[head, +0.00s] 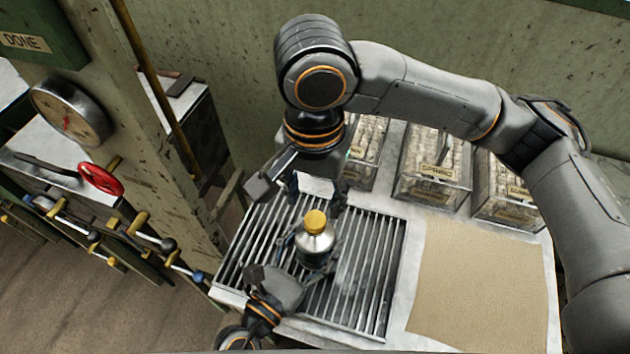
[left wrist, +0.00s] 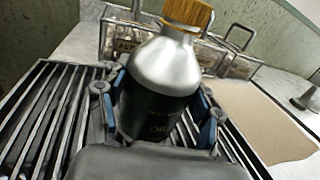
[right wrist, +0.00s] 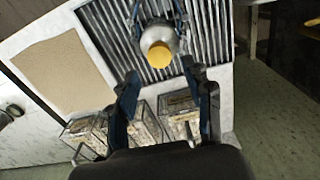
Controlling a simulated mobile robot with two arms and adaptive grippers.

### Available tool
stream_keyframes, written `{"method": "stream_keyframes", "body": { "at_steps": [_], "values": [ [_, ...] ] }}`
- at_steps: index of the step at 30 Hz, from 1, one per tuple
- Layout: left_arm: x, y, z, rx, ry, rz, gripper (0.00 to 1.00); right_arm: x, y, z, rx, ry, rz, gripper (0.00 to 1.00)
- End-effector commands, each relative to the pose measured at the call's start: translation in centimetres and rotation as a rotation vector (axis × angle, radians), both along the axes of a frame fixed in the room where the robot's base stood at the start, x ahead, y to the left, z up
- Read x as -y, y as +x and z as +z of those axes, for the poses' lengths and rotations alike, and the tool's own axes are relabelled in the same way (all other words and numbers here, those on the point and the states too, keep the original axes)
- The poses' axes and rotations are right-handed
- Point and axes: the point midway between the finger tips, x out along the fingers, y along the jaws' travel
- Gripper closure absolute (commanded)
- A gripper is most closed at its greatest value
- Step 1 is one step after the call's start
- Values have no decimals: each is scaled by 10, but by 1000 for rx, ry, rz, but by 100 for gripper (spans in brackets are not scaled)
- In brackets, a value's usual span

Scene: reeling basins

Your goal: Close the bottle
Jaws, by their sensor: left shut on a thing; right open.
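The bottle (head: 316,246) stands upright on the slatted metal grate, with a silver shoulder, a dark lower body and a yellow-orange cap (head: 315,220) on its neck. How tightly the cap sits cannot be told. My left gripper (head: 298,246) is shut around the bottle's body; in the left wrist view its fingers lie on both sides of the bottle (left wrist: 158,100). My right gripper (head: 308,190) is open and empty, behind and above the bottle in the head view. In the right wrist view the cap (right wrist: 159,55) shows beyond and between its open fingers (right wrist: 165,85).
The slatted grate (head: 375,270) lies in a pale worktop. A tan mat (head: 480,285) lies to its right. Several clear labelled boxes (head: 433,170) stand along the back wall. A post (head: 150,130), a gauge (head: 70,112), a red wheel (head: 100,180) and levers stand at the left.

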Motion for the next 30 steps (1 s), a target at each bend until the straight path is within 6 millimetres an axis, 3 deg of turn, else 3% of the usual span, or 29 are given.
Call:
{"method": "stream_keyframes", "body": {
  "at_steps": [30],
  "values": [
    [0,0,-1,-2,0,-1,100,0,0,17,-2,-5,2069,49]
  ]
}}
